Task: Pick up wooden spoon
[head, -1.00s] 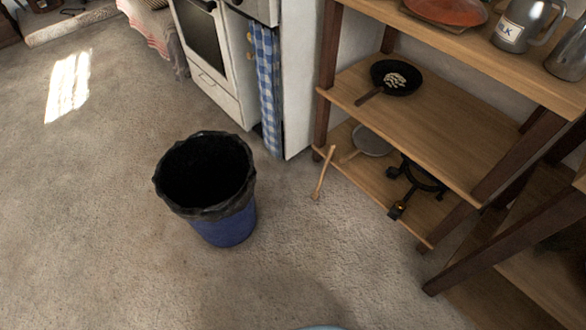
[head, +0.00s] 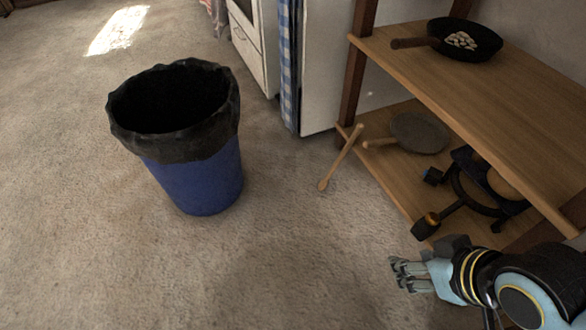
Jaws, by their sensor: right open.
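The wooden spoon (head: 341,158) is a thin light-brown stick. Its lower end is on the carpet and its upper end leans against the front edge of the bottom shelf. My right gripper (head: 398,275) comes in from the lower right, open and empty. It is below and to the right of the spoon, apart from it. My left gripper is out of view.
A blue bin (head: 200,180) with a black liner stands left of the spoon. The wooden shelf unit (head: 500,110) rises on the right, holding a black pan (head: 466,40), a grey pan (head: 418,133) and a dark burner stand (head: 470,200). Carpet in front is clear.

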